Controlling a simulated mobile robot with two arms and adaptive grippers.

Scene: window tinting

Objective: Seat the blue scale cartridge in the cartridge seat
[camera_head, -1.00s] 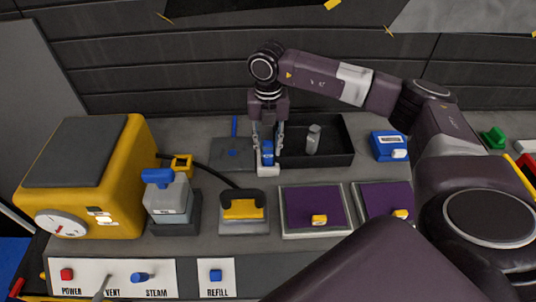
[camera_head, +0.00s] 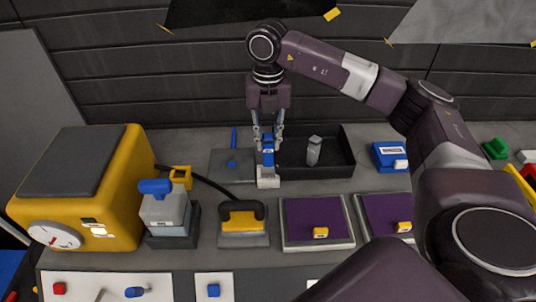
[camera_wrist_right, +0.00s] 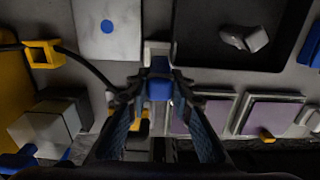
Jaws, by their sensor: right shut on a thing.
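The blue scale cartridge (camera_head: 268,158) is held upright between the fingers of my right gripper (camera_head: 267,143), which is shut on it. In the right wrist view the cartridge (camera_wrist_right: 160,86) shows between the two fingers. A small pale block (camera_head: 268,182), apparently the cartridge seat, stands on the bench directly below the cartridge in the head view. Its pale edge also shows behind the cartridge in the wrist view (camera_wrist_right: 156,47). I cannot tell whether the cartridge's lower end touches the seat or hangs just above it. My left gripper is not in view.
A black tray (camera_head: 340,171) with a grey piece (camera_head: 314,152) is right of the gripper. A grey plate (camera_head: 222,170) is left. The yellow machine (camera_head: 120,190), grey blue-topped tank (camera_head: 165,212), yellow-and-black tool (camera_head: 241,219) and purple pads (camera_head: 317,215) stand nearer. A blue box (camera_head: 388,157) is further right.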

